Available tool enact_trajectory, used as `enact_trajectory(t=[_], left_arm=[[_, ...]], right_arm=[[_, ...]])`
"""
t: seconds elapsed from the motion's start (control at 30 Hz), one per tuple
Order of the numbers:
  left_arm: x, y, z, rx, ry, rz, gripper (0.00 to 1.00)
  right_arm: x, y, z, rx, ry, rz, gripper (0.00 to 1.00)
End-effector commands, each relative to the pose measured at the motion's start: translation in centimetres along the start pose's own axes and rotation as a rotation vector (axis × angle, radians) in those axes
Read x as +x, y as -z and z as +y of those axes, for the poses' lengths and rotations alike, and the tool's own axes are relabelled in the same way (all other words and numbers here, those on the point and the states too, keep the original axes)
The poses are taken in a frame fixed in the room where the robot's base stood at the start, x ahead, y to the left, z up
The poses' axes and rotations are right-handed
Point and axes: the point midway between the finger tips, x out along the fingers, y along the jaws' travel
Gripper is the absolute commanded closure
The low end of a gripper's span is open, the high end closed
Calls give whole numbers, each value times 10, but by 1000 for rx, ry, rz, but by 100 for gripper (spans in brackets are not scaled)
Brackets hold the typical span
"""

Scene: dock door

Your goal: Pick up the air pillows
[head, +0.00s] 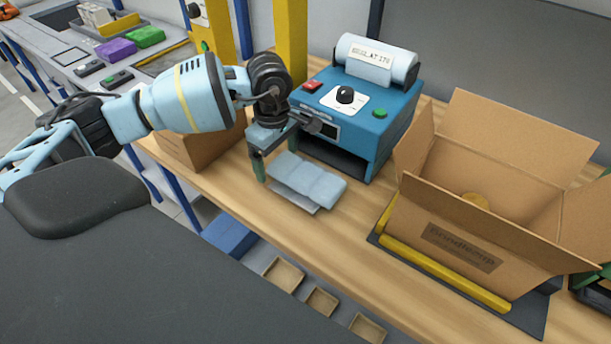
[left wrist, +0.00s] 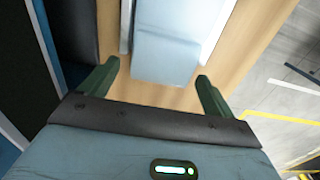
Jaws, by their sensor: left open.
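The air pillows (head: 312,180) are a light blue, puffy strip lying in front of the blue machine's dark slot, above the wooden bench top. A paler flat piece shows under their near edge. In the left wrist view the air pillows (left wrist: 165,57) lie just beyond and between my fingertips. My left gripper (head: 280,157) is open and empty, beside and above the pillows on their left. Its two dark green fingers also show in the left wrist view (left wrist: 156,78), apart from the pillows. My right gripper does not show.
The blue machine (head: 372,133) with a film roll (head: 376,60) stands behind the pillows. An open cardboard box (head: 455,220) stands on a dark tray with a yellow bar (head: 445,272) to the right. Another carton (head: 200,150) is behind my left arm. Bare bench lies in front of the pillows.

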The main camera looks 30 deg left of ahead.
Motion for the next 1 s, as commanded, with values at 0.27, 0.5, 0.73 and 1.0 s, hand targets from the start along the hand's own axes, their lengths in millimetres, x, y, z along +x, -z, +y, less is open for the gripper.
enact_trajectory(t=[0.27,0.5,0.73,1.0], left_arm=[[0,0,0,0,0,0,33],[-1,0,0,0,-1,0,58],[-2,0,0,0,-1,0,59],[-21,0,1,0,-3,0,59]], right_arm=[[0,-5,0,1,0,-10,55],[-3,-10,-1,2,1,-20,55],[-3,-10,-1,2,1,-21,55],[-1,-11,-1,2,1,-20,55]])
